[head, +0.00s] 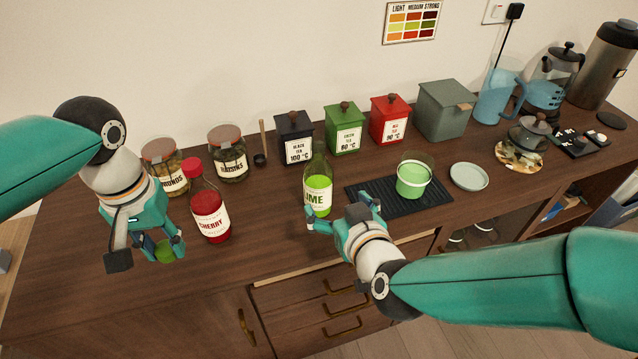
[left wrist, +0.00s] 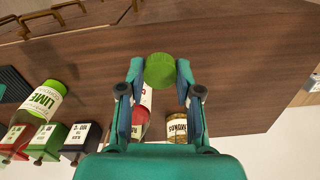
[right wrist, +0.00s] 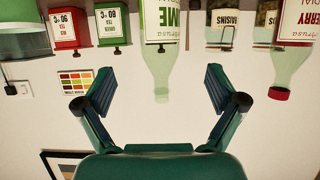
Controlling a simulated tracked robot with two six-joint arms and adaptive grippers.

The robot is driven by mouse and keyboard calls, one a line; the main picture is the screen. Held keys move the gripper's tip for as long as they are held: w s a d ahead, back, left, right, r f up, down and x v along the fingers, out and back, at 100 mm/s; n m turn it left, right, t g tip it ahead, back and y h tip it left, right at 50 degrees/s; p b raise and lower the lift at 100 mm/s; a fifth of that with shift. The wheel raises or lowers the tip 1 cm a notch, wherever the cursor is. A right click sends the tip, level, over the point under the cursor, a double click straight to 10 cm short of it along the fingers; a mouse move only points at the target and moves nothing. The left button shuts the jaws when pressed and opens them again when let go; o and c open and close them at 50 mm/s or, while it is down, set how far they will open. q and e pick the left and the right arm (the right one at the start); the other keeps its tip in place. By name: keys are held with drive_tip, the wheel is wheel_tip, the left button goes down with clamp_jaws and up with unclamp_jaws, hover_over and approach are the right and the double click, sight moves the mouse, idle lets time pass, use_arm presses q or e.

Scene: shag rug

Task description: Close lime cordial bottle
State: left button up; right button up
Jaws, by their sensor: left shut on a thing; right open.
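The lime cordial bottle (head: 318,193) stands upright on the sideboard, with green liquid, a pale label and an uncapped neck. It also shows in the left wrist view (left wrist: 42,103) and the right wrist view (right wrist: 160,46). My left gripper (head: 167,247) is shut on a green cap (left wrist: 160,70), held near the front left, in front of the cherry bottle. The cap also shows in the head view (head: 166,252). My right gripper (head: 344,213) is open and empty at the lime bottle's front right. In the right wrist view its fingers (right wrist: 160,90) are spread either side of the bottle's neck.
The red-capped cherry bottle (head: 209,208) stands between my left gripper and the lime bottle. A glass of green drink (head: 413,178) stands on a black mat (head: 372,202) to the right. Jars and tea tins (head: 295,141) line the back.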

sight(324, 188)
use_arm(q)
drive_tip(key=shift+d, duration=0.1)
drive_tip(key=shift+r+p, duration=0.35)
drive_tip(key=shift+r, duration=0.05)
use_arm(e)
drive_tip(key=x, duration=0.6)
drive_tip(key=shift+w+f, duration=0.25)
drive_tip(key=shift+w, duration=0.1)
drive_tip(key=shift+a, duration=0.1)
use_arm(q)
drive_tip(key=shift+w+r+p, duration=0.1)
drive_tip(key=shift+r+p, duration=0.7)
use_arm(e)
drive_tip(key=shift+x, duration=2.55)
